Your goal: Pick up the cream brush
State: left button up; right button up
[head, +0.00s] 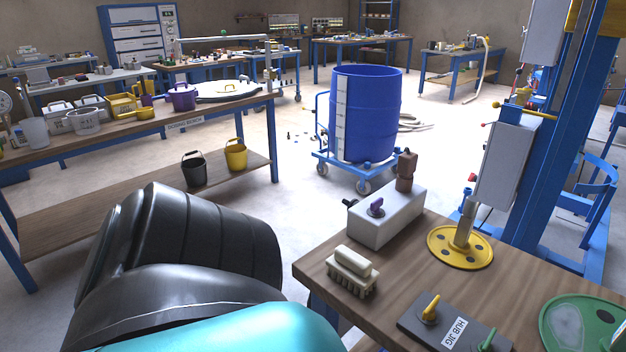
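The cream brush (352,269) sits on the wooden table (471,290) at the lower right, near that table's left edge. It has a cream block and handle on top and darker bristles pointing down. Nothing is holding it. One of my arms, black and teal, fills the lower left of the head view, to the left of the brush and apart from it in the picture. Neither gripper's fingers show in this view.
A white box with a purple knob (386,217) stands behind the brush. A yellow disc (460,247), a hub jig plate (452,325) and a green disc (580,325) lie to the right. A blue drum (372,113) stands on a wheeled dolly beyond.

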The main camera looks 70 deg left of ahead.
aim_at(354, 269)
jog(key=u, duration=1.85)
jog(key=j, duration=0.85)
jog(key=i, duration=0.05)
